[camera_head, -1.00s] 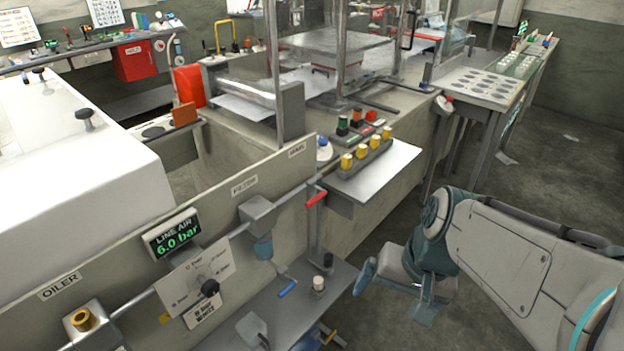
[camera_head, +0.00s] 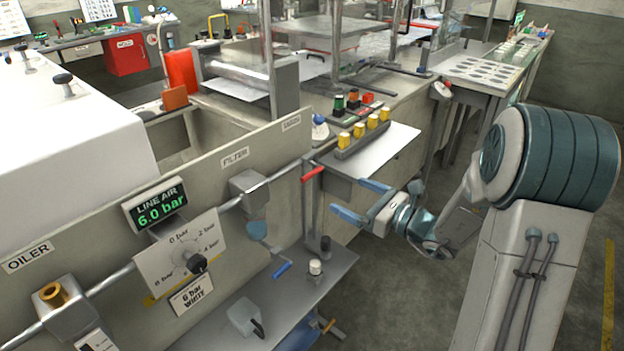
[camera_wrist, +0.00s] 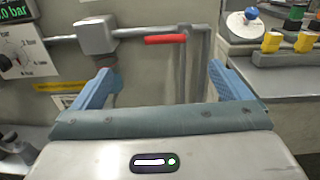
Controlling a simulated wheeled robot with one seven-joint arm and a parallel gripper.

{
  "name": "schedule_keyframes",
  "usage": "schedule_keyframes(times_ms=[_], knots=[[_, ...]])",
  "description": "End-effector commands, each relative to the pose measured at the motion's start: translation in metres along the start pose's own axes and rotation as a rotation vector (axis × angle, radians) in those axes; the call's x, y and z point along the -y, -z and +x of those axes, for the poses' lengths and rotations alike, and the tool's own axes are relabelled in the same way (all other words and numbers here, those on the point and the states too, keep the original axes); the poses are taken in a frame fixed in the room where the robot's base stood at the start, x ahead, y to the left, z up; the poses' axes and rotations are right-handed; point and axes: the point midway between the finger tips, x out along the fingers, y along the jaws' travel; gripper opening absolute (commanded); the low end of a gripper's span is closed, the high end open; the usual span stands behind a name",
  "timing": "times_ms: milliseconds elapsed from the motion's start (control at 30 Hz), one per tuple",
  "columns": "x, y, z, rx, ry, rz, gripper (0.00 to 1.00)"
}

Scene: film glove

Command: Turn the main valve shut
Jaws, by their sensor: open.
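The main valve's red lever (camera_head: 313,173) sits on the pipe at the right end of the panel, below a small label (camera_head: 291,123) that appears to read MAIN. The lever lies roughly in line with the pipe. In the wrist view the red lever (camera_wrist: 165,39) is level, ahead of my fingers and between them. My gripper (camera_head: 355,200) is open and empty, to the right of the lever and apart from it. Both blue fingers of my gripper (camera_wrist: 160,75) show in the wrist view, spread wide. The display (camera_head: 160,205) reads LINE AIR 6.0 bar.
A filter block (camera_head: 248,186) and a regulator plate with a black knob (camera_head: 197,263) are left along the pipe. Yellow buttons (camera_head: 359,130) stand on a bench behind my gripper. A grey shelf (camera_head: 285,300) with a white-topped knob lies below. Open floor lies right of the shelf.

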Motion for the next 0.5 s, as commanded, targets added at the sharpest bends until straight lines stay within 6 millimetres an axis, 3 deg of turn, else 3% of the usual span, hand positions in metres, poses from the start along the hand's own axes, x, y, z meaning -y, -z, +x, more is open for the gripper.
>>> schedule_keyframes(times_ms=[167,500], knots=[[0.007,0.002,0.010,0.015,0.025,0.021,0.97],[0.007,0.001,0.078,0.014,0.021,0.019,0.97]])
